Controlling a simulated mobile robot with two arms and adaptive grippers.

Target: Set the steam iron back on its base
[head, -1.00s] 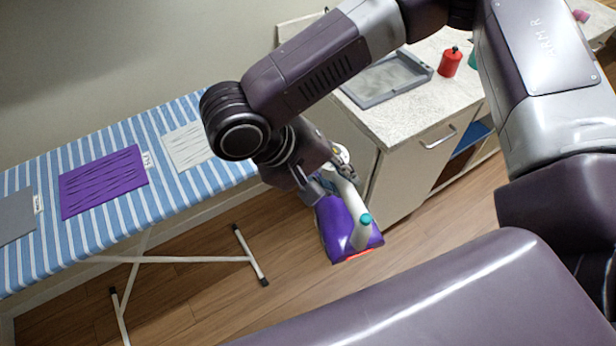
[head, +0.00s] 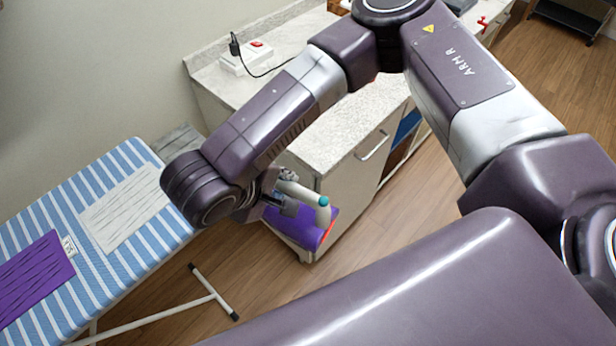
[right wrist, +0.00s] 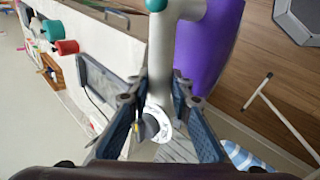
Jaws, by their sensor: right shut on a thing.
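The steam iron (head: 300,228) has a purple body and a pale handle with a teal tip. My right gripper (head: 287,190) is shut on its handle and holds it in the air beside the counter's front corner. In the right wrist view the iron's purple body (right wrist: 208,45) is beyond the fingers (right wrist: 160,100), which close around the pale handle. A grey tray-like stand (right wrist: 98,80), apparently the base, shows on the counter in the right wrist view; my arm mostly hides that area in the head view. My left gripper is not in view.
The counter (head: 345,125) has a white socket block (head: 245,58) with a black plug and cord. A blue-striped ironing board (head: 150,240) at left bears a purple cloth (head: 35,280) and a pale cloth (head: 125,208). A grey slatted piece (head: 178,138) is at its far end.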

